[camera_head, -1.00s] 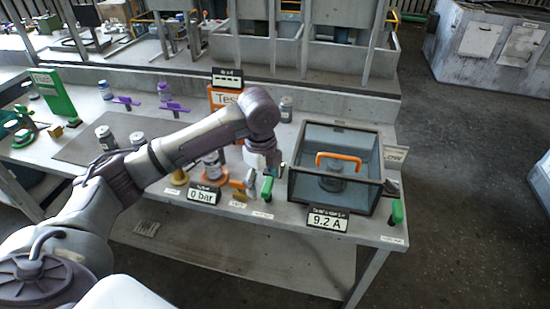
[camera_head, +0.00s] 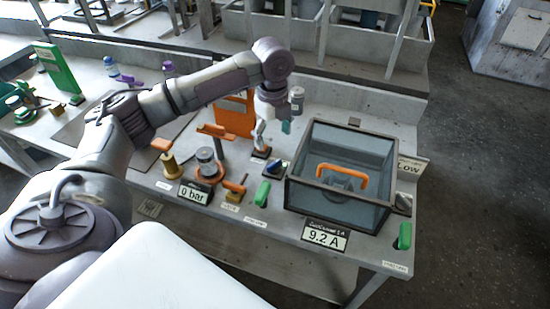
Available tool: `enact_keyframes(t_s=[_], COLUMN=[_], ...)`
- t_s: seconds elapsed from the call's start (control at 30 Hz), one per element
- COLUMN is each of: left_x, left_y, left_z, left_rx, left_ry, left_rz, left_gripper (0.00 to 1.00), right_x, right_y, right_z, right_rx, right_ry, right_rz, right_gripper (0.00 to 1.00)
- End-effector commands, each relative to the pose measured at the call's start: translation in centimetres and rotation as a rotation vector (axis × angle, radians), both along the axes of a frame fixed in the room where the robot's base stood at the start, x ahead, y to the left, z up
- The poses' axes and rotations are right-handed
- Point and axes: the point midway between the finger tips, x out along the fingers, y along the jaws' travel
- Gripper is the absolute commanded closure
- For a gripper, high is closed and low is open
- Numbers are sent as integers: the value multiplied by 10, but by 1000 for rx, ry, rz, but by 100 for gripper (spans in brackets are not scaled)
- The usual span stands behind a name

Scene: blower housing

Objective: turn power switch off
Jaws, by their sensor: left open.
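My left gripper (camera_head: 273,122) hangs from the left arm, pointing down behind the front row of controls. It is small and partly hidden by its own wrist, and looks open, with nothing seen in it. A green handle (camera_head: 263,192) stands upright at the front of the bench, in front of the gripper. A second green handle (camera_head: 404,236) stands at the right front corner. Their small labels are too small to read, so I cannot tell which is the power switch. My right gripper is out of view.
A glass-sided box (camera_head: 340,205) with an orange handle (camera_head: 342,178) stands right of the gripper. A display (camera_head: 326,235) reads 9.2 A, another (camera_head: 194,193) 0 bar. An orange panel (camera_head: 236,115) stands behind.

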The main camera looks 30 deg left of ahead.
Motion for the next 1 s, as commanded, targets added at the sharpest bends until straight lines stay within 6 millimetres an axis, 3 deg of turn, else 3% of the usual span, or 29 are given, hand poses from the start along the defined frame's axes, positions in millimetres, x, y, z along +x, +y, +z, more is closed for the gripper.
enact_keyframes(t_s=[0.17,0.43,0.6,0.9,1.0], left_x=[-1,-1,0,0,0], left_y=[0,-1,0,-1,-1], left_z=[-41,-86,-97,-99,-99], left_rx=[0,0,0,0,0], left_ry=[5,2,-1,-1,-1], left_rz=[-1,-1,-1,-2,-2], left_gripper=[21,21,21,21,38], right_x=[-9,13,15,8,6], right_y=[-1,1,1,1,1], right_z=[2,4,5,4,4], right_rx=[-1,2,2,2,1], right_ry=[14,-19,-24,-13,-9], right_rz=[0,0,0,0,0], right_gripper=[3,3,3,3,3])
